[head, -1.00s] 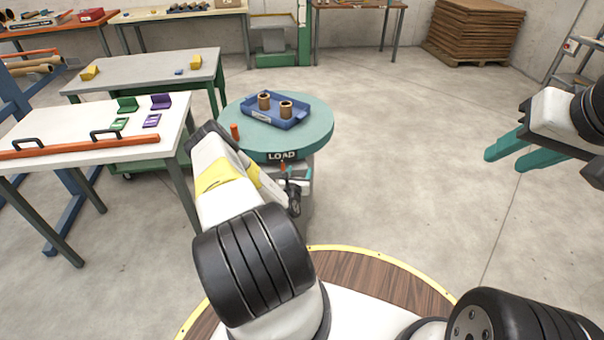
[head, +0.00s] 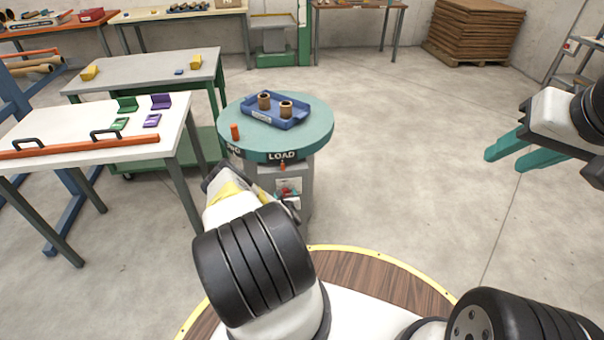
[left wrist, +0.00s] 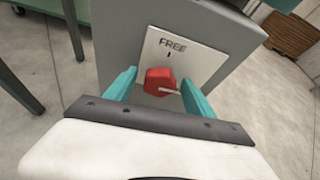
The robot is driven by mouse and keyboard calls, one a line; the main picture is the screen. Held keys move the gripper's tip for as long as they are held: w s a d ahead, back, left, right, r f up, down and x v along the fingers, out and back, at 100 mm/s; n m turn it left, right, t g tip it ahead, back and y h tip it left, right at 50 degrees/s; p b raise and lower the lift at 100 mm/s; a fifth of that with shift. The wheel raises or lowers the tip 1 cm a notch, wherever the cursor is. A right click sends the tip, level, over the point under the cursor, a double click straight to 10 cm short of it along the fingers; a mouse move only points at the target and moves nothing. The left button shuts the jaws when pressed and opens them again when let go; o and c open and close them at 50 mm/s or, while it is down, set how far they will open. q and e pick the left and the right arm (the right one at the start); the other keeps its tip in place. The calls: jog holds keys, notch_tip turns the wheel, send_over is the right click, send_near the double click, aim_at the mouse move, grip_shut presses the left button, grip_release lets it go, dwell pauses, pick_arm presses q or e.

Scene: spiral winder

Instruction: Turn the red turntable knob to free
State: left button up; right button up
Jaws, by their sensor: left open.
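The red knob (left wrist: 159,80) sits on a pale plate (left wrist: 205,60) on the front of the turntable's grey pedestal. "FREE" and a short tick are printed above it. The knob's white pointer line points right, away from the FREE tick. The knob shows small in the head view (head: 286,191). My left gripper (left wrist: 159,77) is open, with one teal finger on each side of the knob; I cannot tell if either touches it. In the head view its fingers are mostly hidden by my arm. My right gripper (head: 504,161) is open and empty at the right, over bare floor.
The round turntable (head: 315,135), marked LOAD at the front, carries a blue tray (head: 276,121) with two brown spools and an orange peg (head: 235,132). A white table (head: 60,130) stands close on the left. The floor to the right is clear.

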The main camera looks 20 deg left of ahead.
pick_arm(q)
grip_shut()
dwell(0.3)
jog(key=shift+a+n, duration=0.1)
jog(key=shift+n, duration=0.2)
jog(key=shift+s+a+f+n+t+h, duration=0.15)
jog(key=shift+n+t+h, duration=0.65)
jog(key=shift+n, duration=1)
jog(key=shift+a+f+n+t+h, duration=0.1)
jog(key=shift+n+t+h, duration=0.35)
jog(key=shift+n+t, duration=0.95)
jog(key=shift+s+a+f+n+t+h, duration=0.15)
jog(key=shift+n+t+h, duration=0.45)
jog(key=shift+n, duration=1.6)
